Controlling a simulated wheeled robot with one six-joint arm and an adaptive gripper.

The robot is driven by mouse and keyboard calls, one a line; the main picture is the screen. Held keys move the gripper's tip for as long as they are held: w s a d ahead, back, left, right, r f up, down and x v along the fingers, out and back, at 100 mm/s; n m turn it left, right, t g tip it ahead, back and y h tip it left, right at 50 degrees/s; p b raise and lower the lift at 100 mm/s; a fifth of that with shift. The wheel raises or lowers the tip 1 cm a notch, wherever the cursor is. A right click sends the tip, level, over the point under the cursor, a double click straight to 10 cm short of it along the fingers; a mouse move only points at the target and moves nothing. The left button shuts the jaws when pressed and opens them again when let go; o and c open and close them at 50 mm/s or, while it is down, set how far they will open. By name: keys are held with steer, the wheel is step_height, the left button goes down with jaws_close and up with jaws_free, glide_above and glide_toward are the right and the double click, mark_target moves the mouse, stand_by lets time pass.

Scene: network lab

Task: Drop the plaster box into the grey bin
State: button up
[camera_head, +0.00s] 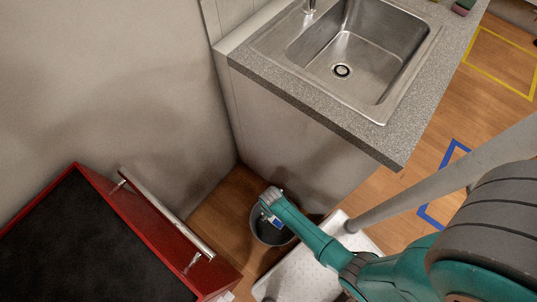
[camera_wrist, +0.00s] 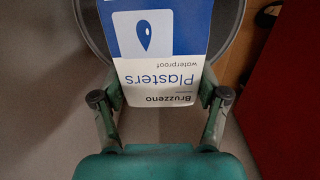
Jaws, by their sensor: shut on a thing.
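The plaster box (camera_wrist: 160,72), white and blue with the words "Bruzzeno Plasters waterproof", is between the two fingers of my gripper (camera_wrist: 160,98) in the wrist view. My gripper is shut on it. The grey bin (camera_wrist: 239,12) shows behind the box as a round rim, and the box covers much of its opening. In the head view the bin (camera_head: 266,236) stands on the floor in the corner by the counter. My gripper is over the bin there, with a small blue and white part of the box visible. The height of the box above the rim is hard to tell.
A grey counter (camera_head: 380,150) with a steel sink (camera_head: 375,50) stands behind and right of the bin. A red cabinet (camera_head: 150,235) with a metal handle is to the left. Bare wooden floor (camera_head: 222,207) shows between the cabinet and the bin.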

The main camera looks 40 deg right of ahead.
step_height(320, 180, down, 8)
steer(key=shift+f, duration=0.2)
stand_by(0.6)
steer(key=o, duration=1)
steer(key=shift+o, duration=0.2)
steer(key=shift+s+r, duration=0.1)
steer(key=shift+r, duration=3.4)
